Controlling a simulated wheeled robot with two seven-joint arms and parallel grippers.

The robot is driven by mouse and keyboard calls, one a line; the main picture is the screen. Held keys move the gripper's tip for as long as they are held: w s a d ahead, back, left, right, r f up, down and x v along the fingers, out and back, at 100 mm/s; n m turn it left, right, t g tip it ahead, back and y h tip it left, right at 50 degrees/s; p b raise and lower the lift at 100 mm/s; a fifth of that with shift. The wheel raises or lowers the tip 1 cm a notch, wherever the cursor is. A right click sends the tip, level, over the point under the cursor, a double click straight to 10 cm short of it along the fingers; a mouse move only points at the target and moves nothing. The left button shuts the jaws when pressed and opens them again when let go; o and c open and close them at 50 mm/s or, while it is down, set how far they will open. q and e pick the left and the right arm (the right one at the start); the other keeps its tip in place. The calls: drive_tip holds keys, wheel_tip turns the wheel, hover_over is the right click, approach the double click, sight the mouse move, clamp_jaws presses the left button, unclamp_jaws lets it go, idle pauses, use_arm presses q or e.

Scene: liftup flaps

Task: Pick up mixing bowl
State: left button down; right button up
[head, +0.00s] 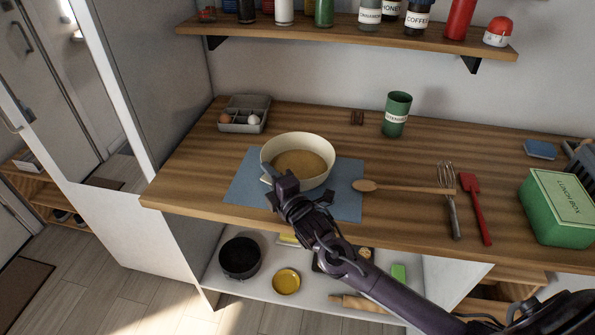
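The cream mixing bowl (297,146) stands upright on a blue mat (347,197) on the wooden counter, with something tan inside it. My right gripper (271,182) is at the bowl's near left rim, its dark fingers overlapping that edge in the head view. The gripper body hides part of the bowl's near side and the front of the mat. I cannot tell whether the fingers are closed on the rim or only beside it. My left gripper is not in view.
A wooden spoon (405,187), a whisk (449,196) and a red spatula (474,207) lie to the right. A green canister (396,115) and an egg tray (244,115) stand behind. A lunch box (558,208) is far right. The shelf (350,37) with jars hangs above.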

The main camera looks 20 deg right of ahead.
clamp_jaws()
drive_tip(key=shift+f, duration=0.15)
idle(0.9)
